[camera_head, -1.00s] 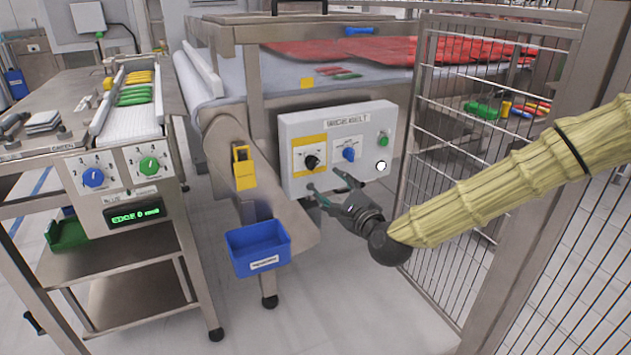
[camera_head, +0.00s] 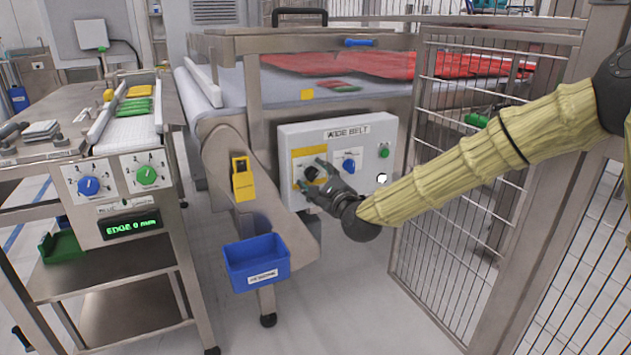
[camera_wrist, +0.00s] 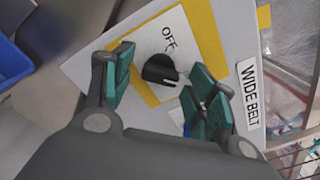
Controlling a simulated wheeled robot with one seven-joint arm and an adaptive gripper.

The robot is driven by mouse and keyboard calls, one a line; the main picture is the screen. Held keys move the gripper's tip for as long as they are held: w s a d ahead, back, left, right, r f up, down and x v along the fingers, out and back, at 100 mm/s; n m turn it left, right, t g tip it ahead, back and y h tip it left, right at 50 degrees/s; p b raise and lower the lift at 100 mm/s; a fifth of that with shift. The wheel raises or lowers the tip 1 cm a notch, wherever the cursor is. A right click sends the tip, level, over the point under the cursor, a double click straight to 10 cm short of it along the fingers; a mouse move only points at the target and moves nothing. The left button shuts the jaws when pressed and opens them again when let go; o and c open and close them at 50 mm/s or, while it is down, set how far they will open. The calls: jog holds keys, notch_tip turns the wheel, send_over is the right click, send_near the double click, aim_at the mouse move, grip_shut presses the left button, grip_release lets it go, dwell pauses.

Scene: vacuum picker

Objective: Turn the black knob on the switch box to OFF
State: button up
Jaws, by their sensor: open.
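The white switch box (camera_head: 372,138), labelled WIDE BELT, is on the front of the belt machine. Its black knob (camera_wrist: 160,70) sits on a white plate with a yellow border; the word OFF is printed beside the knob. In the wrist view the knob's pointer is not aimed at OFF. My gripper (camera_wrist: 158,82) is open, with one teal finger on each side of the knob and visible gaps between. In the head view my gripper (camera_head: 312,177) covers most of the knob. A blue knob (camera_head: 348,166) is to the right on the same box.
A green button (camera_head: 384,151) and a white button (camera_head: 382,179) are on the box's right. A wire mesh fence (camera_head: 450,220) stands close on the right, beside my arm.

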jog(key=shift+w+a, duration=0.15)
jog(key=shift+w, duration=0.05)
jog(key=c, duration=1)
